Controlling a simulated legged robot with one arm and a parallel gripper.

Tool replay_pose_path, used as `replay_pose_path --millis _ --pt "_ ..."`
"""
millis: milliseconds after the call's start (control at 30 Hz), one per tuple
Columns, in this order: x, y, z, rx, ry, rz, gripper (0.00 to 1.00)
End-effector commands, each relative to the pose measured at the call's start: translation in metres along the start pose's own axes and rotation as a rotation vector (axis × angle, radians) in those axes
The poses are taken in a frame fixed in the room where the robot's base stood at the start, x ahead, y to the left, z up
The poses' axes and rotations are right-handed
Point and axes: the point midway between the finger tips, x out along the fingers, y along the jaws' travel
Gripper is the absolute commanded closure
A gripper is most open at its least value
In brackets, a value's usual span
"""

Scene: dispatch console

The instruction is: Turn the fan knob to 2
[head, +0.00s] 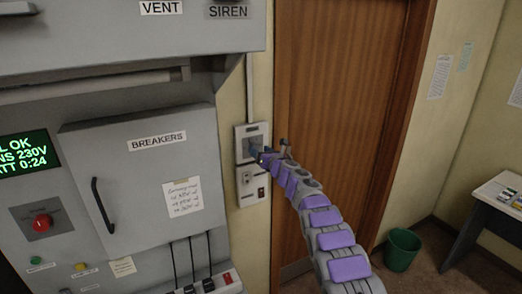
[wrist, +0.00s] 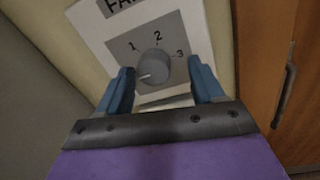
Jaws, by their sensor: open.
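The fan knob (wrist: 155,66) is a round grey dial on a grey square in a white wall plate (wrist: 95,28). The numerals 1, 2 and 3 run around its upper side. A white mark on the knob points to the lower left, away from the 2. My gripper (wrist: 160,70) is open, with one blue finger on each side of the knob and visible gaps between. I cannot tell how far the fingertips are from the plate. In the head view my gripper (head: 262,155) is at the fan plate (head: 241,134) and hides the knob.
A grey console with a breakers door (head: 135,180) stands left of the plate. A small switch box (head: 253,183) sits just below it. A wooden door (head: 335,90) is to the right. A green bin (head: 402,248) and a desk (head: 497,205) stand further right.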

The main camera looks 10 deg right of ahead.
Motion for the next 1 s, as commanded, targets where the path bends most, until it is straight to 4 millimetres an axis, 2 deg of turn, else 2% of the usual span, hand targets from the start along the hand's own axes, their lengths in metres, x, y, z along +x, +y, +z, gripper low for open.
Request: replay_pose_path --millis 67,467,1000 --pt "0.003 0.004 -0.002 0.0 0.003 0.002 0.33" --pt "0.001 -0.007 -0.002 0.003 0.002 -0.002 0.33" --pt "0.003 -0.004 -0.003 0.001 0.003 -0.003 0.84"
